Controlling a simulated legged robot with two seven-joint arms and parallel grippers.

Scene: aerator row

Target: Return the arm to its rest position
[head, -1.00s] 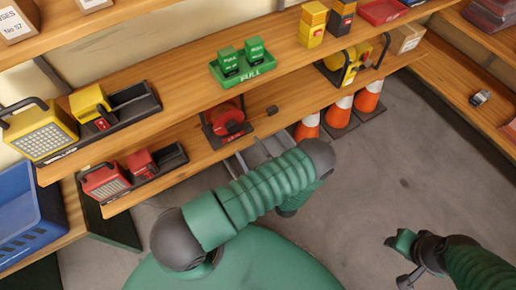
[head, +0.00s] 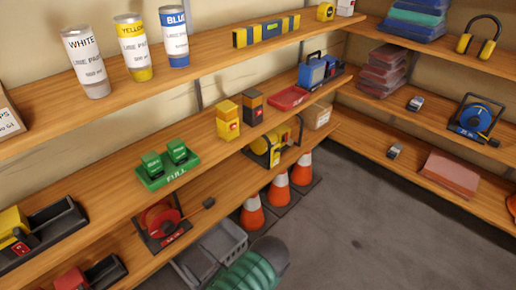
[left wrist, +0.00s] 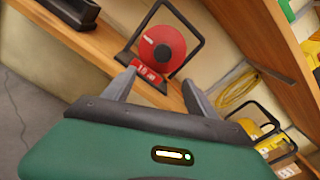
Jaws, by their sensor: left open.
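My left arm (head: 250,270) shows as a green ribbed link with a dark joint at the bottom of the head view; I cannot make out its fingertips there. In the left wrist view my left gripper (left wrist: 157,84) is open, with two grey fingers apart and nothing between them. Beyond the fingers, a red reel (left wrist: 163,46) in a black frame stands on a wooden shelf. The same reel (head: 160,220) is on the lower shelf in the head view. My right gripper is out of view.
A grey crate-like thing (head: 212,252) lies close to my arm, below the lower shelf. Orange cones (head: 279,190) stand on the floor. A green tray (head: 168,172) holds two green boxes above the reel. Open floor (head: 370,230) lies to the right.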

